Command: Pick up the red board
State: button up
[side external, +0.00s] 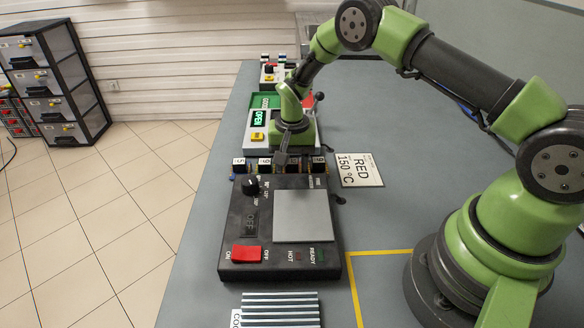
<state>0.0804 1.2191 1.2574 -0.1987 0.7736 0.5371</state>
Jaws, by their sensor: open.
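My gripper (281,160) points down over the row of dark numbered blocks (240,168) behind the black hotplate box. It is open, and I see nothing held in it. A small red patch, perhaps the red board (307,101), shows behind my wrist next to a green board (262,101). My arm covers part of it, so its shape is unclear. My gripper is nearer the camera than this red patch and apart from it. A white sign reading "RED 150 °C" (360,170) lies on the table to the right of my gripper.
The black hotplate box (250,271) has a grey plate (303,217), a knob and a red switch. A white device with a green "OPEN" display (261,118) stands behind my gripper. A ribbed metal rack (280,309) is at the front.

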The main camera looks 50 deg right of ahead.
jog(key=c, duration=0.7)
jog(key=shift+r, duration=0.1)
